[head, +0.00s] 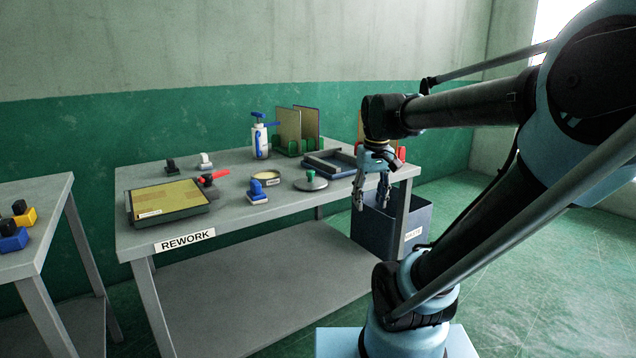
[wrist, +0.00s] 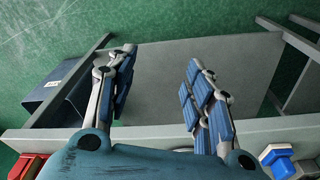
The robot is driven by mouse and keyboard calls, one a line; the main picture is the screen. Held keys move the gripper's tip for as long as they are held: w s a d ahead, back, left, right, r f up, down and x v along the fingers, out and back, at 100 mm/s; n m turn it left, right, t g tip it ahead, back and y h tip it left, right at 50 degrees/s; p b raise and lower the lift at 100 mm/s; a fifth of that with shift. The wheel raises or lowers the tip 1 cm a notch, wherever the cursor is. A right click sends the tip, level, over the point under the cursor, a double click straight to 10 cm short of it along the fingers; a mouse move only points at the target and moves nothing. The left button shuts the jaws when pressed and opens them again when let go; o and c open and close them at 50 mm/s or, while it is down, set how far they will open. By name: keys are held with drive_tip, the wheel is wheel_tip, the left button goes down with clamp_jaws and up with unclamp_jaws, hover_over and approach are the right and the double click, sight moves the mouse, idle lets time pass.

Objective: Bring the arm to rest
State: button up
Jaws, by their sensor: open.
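My gripper (head: 371,203) hangs with its fingers pointing down by the right front corner of the rework bench (head: 240,221). In the head view it overlaps the dark blue bin behind it. In the wrist view my gripper (wrist: 161,60) has its two blue-padded fingers well apart, with nothing between them. The arm reaches in from the right and is bent at the elbow above the floor.
The bench holds a framed panel tray (head: 168,198), a red-handled tool (head: 213,177), a blue-and-white spray bottle (head: 260,140), a round lidded dish (head: 310,183) and a grey frame (head: 333,163). The bin (head: 390,228) stands at its right end. Open floor (head: 500,270) lies right.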

drive_tip(key=s+d+f+m, duration=0.2)
drive_tip(key=s+d+f, duration=0.2)
drive_tip(key=s+f, duration=0.7)
wheel_tip(320, 180, down, 3)
drive_tip(key=shift+d+r+t, duration=0.15)
drive_tip(key=shift+d+t, duration=0.05)
drive_tip(key=shift+t, duration=0.2)
drive_tip(key=shift+w+f, duration=0.2)
drive_tip(key=shift+w, duration=0.25)
